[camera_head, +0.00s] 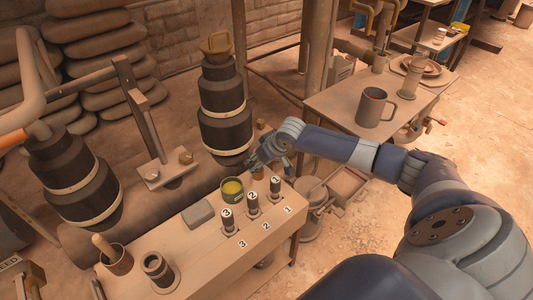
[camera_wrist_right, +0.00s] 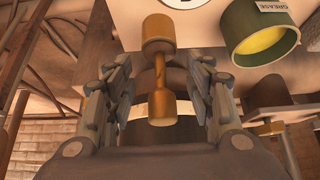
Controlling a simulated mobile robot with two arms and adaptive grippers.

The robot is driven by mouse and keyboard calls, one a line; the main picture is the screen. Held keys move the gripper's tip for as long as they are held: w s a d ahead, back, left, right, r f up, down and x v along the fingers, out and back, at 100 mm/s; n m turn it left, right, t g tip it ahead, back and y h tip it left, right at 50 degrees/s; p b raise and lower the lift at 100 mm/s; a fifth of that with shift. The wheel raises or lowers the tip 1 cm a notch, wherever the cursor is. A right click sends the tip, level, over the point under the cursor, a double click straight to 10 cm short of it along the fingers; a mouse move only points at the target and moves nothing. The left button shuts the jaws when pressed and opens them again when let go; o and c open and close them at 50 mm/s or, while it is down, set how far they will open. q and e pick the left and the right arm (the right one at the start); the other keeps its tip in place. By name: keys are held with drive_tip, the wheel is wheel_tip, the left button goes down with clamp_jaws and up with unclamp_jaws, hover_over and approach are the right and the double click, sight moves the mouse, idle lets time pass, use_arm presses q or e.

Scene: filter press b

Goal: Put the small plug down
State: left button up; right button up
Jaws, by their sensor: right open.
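The small brass plug (camera_wrist_right: 159,72), with a wide knob at each end and a thin neck, is between the fingers of my right gripper (camera_wrist_right: 160,100) in the right wrist view. Gaps show between it and both fingers, which are open. In the head view my right gripper (camera_head: 270,163) is low over the far edge of the bench (camera_head: 190,245), beyond the numbered posts. A small brownish piece (camera_head: 257,173) beside the fingers there may be the plug. I cannot tell whether its end rests on the bench. My left gripper is out of view.
A green grease tin (camera_head: 232,190) stands close to the right gripper; it also shows in the wrist view (camera_wrist_right: 262,35). Dark posts labelled 1 (camera_head: 275,186), 2 (camera_head: 252,203) and 3 (camera_head: 228,220) line the bench. A grey block (camera_head: 197,214) lies left of the tin.

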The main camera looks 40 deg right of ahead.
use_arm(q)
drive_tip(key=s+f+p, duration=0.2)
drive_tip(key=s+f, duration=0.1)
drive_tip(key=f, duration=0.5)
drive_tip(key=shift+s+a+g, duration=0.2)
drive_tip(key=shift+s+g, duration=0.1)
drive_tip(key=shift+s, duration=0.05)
use_arm(e)
drive_tip(key=v, duration=1)
drive_tip(key=shift+s+r, duration=0.2)
drive_tip(key=shift+r, duration=0.15)
